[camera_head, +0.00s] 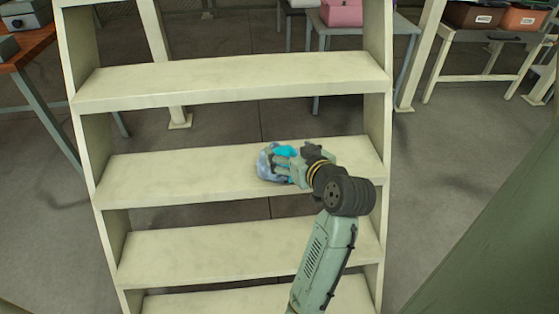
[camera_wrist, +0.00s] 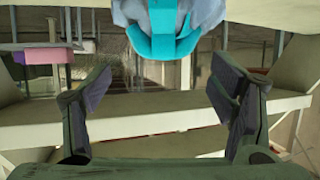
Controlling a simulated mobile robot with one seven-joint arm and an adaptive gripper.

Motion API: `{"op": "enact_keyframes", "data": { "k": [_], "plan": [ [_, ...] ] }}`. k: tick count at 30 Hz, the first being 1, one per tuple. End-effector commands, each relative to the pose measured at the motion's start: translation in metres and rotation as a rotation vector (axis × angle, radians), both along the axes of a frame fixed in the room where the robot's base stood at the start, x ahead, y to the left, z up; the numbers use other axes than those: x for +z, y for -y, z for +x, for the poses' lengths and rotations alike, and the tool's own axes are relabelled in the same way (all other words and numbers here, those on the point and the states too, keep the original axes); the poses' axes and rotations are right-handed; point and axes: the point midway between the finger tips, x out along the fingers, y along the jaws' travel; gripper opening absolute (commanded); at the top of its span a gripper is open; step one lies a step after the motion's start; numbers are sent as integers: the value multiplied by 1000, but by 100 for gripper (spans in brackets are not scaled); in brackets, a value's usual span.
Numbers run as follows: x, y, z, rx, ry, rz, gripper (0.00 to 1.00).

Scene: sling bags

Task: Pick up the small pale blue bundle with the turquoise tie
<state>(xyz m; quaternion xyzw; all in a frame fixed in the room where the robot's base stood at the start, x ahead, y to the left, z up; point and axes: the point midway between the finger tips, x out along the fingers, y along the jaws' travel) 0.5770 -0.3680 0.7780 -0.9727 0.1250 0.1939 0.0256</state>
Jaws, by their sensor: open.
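The small pale blue bundle (camera_head: 267,166) sits on a middle shelf of the cream rack (camera_head: 180,176), with its turquoise tie (camera_head: 285,151) on top. My gripper (camera_head: 287,171) is right at the bundle's right side in the head view and partly covers it. In the wrist view the bundle (camera_wrist: 205,12) and its turquoise tie (camera_wrist: 163,38) show at the top edge, cut off by the frame. There my gripper (camera_wrist: 165,88) is open with its two dark fingers wide apart. Nothing is between the fingertips in that view. I cannot tell whether a finger touches the bundle.
Another cream shelf (camera_head: 230,80) runs above the bundle and one (camera_head: 220,250) below. The rack's side panels stand left and right. The shelf left of the bundle is clear. Tables with a pink box (camera_head: 341,13) and brown boxes (camera_head: 473,16) stand behind.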

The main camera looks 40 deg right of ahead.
Motion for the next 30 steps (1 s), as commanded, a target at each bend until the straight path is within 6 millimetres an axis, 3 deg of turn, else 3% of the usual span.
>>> {"op": "enact_keyframes", "data": {
  "k": [12,22,30],
  "plan": [
    [-18,6,45,-1,-1,1,77],
    [-22,8,52,-1,1,-2,77],
    [-22,8,51,-1,1,-2,59]
  ]
}}
